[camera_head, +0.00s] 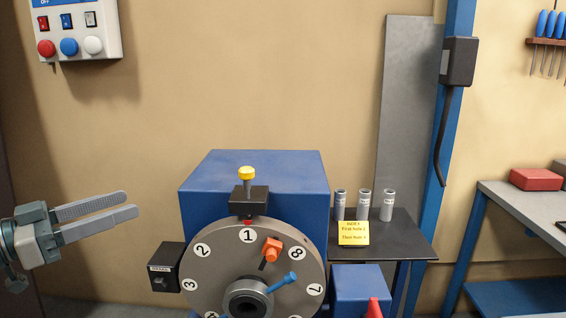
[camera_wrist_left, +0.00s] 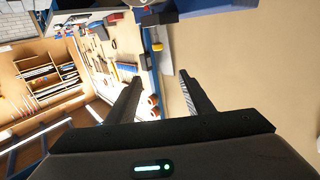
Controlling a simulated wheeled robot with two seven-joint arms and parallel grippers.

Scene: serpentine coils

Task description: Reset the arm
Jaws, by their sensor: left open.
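My left gripper (camera_head: 130,211) comes in from the left in the head view, its two grey fingers pointing right, apart from each other and holding nothing. It is in the air left of the blue machine (camera_head: 255,170) and touches nothing. In the left wrist view its fingers (camera_wrist_left: 155,90) stand open with nothing between them. My right gripper is not in view.
The machine carries a numbered grey dial (camera_head: 213,272), a yellow-topped plunger (camera_head: 247,174) and an orange clamp (camera_head: 272,249). Several metal cylinders (camera_head: 364,206) and a yellow note (camera_head: 353,233) are on a black shelf (camera_head: 408,242). A button panel (camera_head: 75,28) hangs upper left.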

